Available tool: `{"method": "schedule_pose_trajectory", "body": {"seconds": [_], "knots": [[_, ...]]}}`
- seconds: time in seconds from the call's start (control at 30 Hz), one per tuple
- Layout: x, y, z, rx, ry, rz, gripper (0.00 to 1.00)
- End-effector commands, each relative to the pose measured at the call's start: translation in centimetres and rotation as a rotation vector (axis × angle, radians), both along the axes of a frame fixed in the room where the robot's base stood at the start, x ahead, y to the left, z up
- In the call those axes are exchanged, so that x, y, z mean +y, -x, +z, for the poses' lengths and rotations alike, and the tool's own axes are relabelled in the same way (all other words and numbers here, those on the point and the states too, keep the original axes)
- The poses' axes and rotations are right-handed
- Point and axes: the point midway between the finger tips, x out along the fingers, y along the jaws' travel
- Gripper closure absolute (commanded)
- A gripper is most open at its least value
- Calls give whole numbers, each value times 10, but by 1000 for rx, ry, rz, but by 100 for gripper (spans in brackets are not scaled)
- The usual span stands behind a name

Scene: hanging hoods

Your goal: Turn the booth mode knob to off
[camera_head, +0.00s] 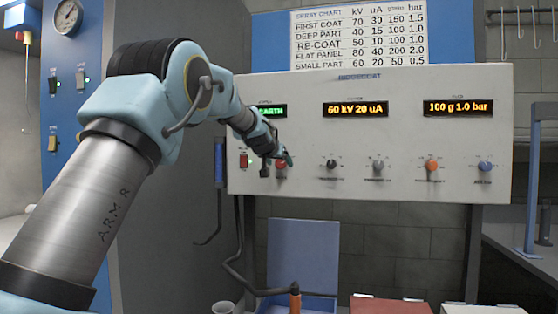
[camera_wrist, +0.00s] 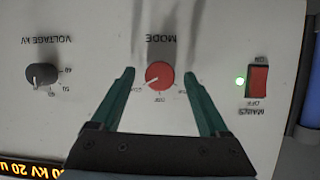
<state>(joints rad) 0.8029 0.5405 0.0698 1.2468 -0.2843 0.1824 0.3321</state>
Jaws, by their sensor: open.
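The mode knob (camera_wrist: 159,75) is a round red knob on the pale control panel, under the label MODE, which appears upside down in the wrist view. Its white pointer mark points to the lower left in that view, toward a small printed label. My gripper (camera_wrist: 160,75) is open, with one green finger on each side of the knob. I cannot tell whether the fingers touch it.
A red mains switch (camera_wrist: 257,81) with a lit green lamp sits beside the knob. The black voltage knob (camera_wrist: 41,76) is on the other side. The panel (camera_head: 310,120) also carries grey, orange and blue knobs and lit displays. A spray chart (camera_head: 358,38) hangs above.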

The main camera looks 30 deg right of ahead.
Motion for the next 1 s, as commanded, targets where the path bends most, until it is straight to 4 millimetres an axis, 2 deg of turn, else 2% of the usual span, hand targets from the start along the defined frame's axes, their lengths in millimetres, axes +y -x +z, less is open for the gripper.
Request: {"method": "schedule_pose_trajectory", "body": {"seconds": [0.3, 0.33, 1.0], "knots": [[-2, -2, -1, -1, 1, 0, 22], [-2, -2, -1, 0, 0, 0, 24], [-2, -2, -1, -1, -1, 0, 99]]}}
